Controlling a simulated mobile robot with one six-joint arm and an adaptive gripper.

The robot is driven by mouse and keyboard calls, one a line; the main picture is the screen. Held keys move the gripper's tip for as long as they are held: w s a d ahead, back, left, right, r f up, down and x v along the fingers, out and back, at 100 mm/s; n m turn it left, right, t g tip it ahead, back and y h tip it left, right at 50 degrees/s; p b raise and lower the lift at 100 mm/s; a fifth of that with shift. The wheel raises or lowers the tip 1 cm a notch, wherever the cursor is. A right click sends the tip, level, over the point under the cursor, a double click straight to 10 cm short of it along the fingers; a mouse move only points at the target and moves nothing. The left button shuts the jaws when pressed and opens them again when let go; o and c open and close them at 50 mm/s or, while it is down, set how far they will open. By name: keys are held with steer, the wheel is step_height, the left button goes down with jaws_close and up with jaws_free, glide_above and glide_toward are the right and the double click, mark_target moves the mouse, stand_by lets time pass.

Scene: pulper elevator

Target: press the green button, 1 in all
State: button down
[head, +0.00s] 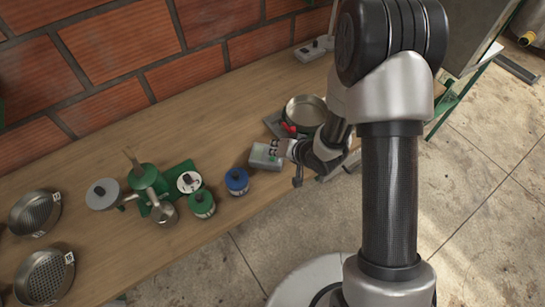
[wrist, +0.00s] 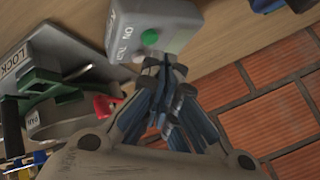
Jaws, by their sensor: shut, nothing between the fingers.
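A grey switch box (wrist: 190,18) with ON lettering lies at the top middle of the wrist view. Its round green button (wrist: 149,37) faces my gripper. My gripper (wrist: 165,65) is shut and empty, its fingertips just below the green button in the picture. I cannot tell whether they touch the box. In the head view the grey box (head: 262,158) sits near the front edge of the wooden table, with my gripper (head: 287,149) right beside its button face. The buttons are too small there to tell apart clearly.
A red padlock-like part (wrist: 104,106) and a LOCK plate (wrist: 50,50) lie close to my gripper. A round metal pan (head: 306,111) stands behind it. A blue-lidded jar (head: 236,181), green jar (head: 202,204) and sieves (head: 45,277) stand left. A brick wall borders the table.

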mark_target(275, 158)
steer(key=shift+f, duration=0.15)
steer(key=shift+f+b, duration=0.3)
steer(key=shift+f+b, duration=0.3)
steer(key=shift+f, duration=0.1)
stand_by(0.7)
steer(key=shift+r, duration=0.1)
steer(key=shift+r+p, duration=0.75)
steer(key=shift+p, duration=0.05)
step_height(275, 158, up, 5)
steer(key=p, duration=0.4)
stand_by(0.9)
